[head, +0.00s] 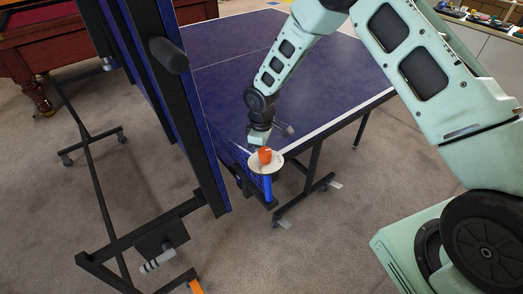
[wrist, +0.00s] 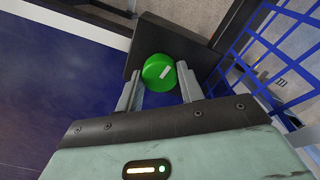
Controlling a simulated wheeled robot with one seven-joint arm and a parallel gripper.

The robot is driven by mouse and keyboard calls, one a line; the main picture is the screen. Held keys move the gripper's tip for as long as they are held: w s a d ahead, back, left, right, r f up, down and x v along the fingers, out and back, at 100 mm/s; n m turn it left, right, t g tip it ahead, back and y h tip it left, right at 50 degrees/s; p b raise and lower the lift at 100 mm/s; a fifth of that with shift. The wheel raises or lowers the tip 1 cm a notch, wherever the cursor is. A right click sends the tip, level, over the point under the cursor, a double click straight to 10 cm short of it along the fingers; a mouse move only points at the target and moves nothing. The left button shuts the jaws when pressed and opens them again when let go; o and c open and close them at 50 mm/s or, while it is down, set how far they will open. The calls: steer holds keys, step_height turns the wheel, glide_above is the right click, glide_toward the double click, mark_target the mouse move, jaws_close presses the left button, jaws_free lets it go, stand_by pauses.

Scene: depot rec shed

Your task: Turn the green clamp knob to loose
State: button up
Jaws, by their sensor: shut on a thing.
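In the wrist view the round green clamp knob (wrist: 157,72) sits against a dark bracket (wrist: 178,40) at the edge of the blue table. A short white mark shows on its face, slanting up to the right. My gripper (wrist: 160,76) has one finger on each side of the knob and is shut on it. In the head view my gripper (head: 257,141) is at the near corner of the table, by the net. The knob cannot be made out in the head view.
The blue table-tennis table (head: 320,70) extends behind my gripper. A white disc (head: 259,171) with an orange object (head: 265,155) is just in front of it. Blue net mesh (wrist: 270,50) is at right in the wrist view. A folded upright table half (head: 185,100) stands close at left.

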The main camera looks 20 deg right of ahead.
steer(key=shift+n, duration=1)
steer(key=o, duration=1)
steer(key=shift+r, duration=0.1)
step_height(320, 180, up, 17)
steer(key=shift+r+b, duration=0.1)
steer(key=shift+b, duration=0.85)
